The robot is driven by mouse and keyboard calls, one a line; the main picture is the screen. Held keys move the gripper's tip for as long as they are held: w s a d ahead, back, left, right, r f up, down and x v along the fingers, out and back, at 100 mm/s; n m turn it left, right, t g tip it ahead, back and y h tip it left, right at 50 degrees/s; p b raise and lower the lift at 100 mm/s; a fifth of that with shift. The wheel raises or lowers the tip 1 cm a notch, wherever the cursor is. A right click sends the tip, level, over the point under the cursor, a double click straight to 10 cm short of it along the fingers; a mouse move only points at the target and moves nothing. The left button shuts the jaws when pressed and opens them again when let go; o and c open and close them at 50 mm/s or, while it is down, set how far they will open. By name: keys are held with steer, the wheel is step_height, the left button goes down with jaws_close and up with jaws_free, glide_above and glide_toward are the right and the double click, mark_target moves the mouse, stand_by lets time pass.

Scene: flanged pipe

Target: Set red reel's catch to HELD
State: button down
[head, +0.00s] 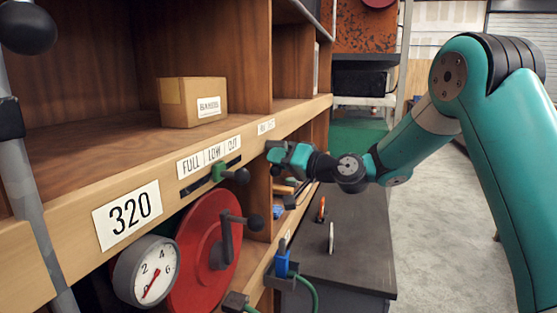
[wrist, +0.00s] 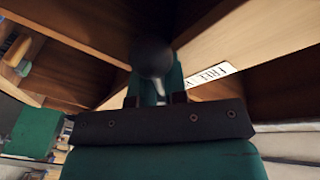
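The red reel (head: 196,258) stands in the lower compartment of the wooden shelf, with a dark crank and ball knob (head: 255,222) on its face. My gripper (head: 273,157) is at the shelf's front edge, right of the reel and just below a small white label (head: 266,127) too small to read. The catch's setting and the word HELD cannot be made out.
A green slider (head: 219,172) with a black knob sits under the FULL, LOW, OUT label (head: 208,157). A gauge (head: 146,271) is left of the reel. A cardboard box (head: 193,102) stands on the shelf. A dark bench (head: 345,245) lies below my arm.

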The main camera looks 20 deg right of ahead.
steer(key=shift+f, duration=0.35)
